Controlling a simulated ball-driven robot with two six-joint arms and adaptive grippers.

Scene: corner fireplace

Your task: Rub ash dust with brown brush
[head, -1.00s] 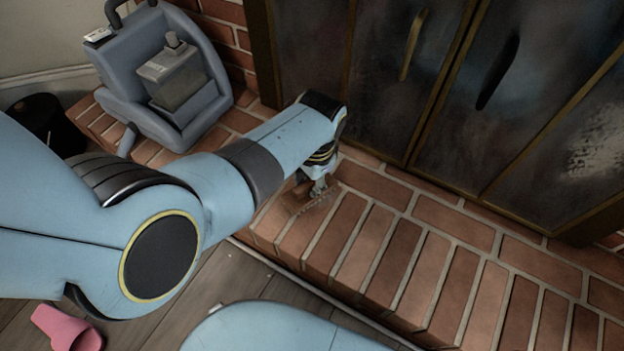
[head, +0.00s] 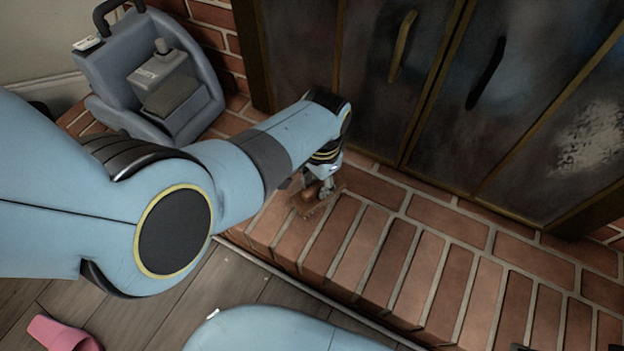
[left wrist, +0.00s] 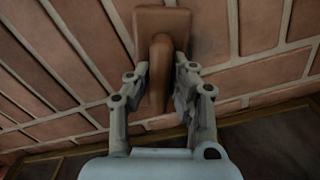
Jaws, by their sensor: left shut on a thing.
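The brown brush (left wrist: 178,18) is held between the two fingers of my left gripper (left wrist: 163,75) in the left wrist view. Its wide block lies against the bricks and its handle runs back between the fingers. In the head view, my left gripper (head: 322,186) points down at the brick hearth (head: 345,235), with a bit of the brush (head: 309,194) showing beside the fingers. A faint dark brown smudge (head: 314,212) shows at the brush; I cannot tell whether it is ash dust or bristles. My right gripper is out of view.
Dark fireplace doors (head: 385,80) with handles stand behind the hearth. A blue-grey caddy (head: 105,80) holding a grey container (head: 168,88) stands at the upper left. A pink object (head: 62,335) lies on the wooden floor. The hearth to the right is clear.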

